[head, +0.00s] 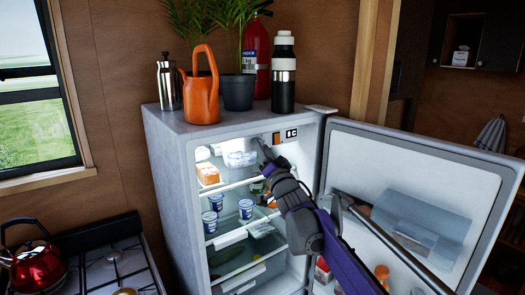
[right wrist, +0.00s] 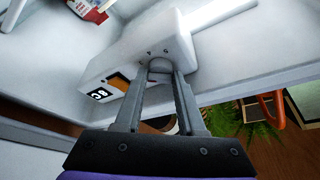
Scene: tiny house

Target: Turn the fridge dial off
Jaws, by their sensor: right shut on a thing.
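The white fridge (head: 163,150) stands open, its door (head: 425,160) swung out to the right. Inside at the top is a white control box (right wrist: 180,28), which carries the round grey dial (right wrist: 160,66). My right gripper (head: 260,145) reaches into the upper part of the fridge. In the right wrist view its two fingers (right wrist: 160,80) are shut on the dial, one on each side. Small marks show on the box above the dial, but I cannot read the setting. In the head view the arm and gripper hide the dial. My left gripper is not in view.
Several tubs (head: 210,222) and packages stand on the fridge shelves close to my right arm. On top are an orange watering can (head: 200,95), a potted plant (head: 238,92), a black bottle (head: 283,80) and a fire extinguisher (head: 257,45). A stove (head: 115,268) with a red kettle (head: 38,267) stands left.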

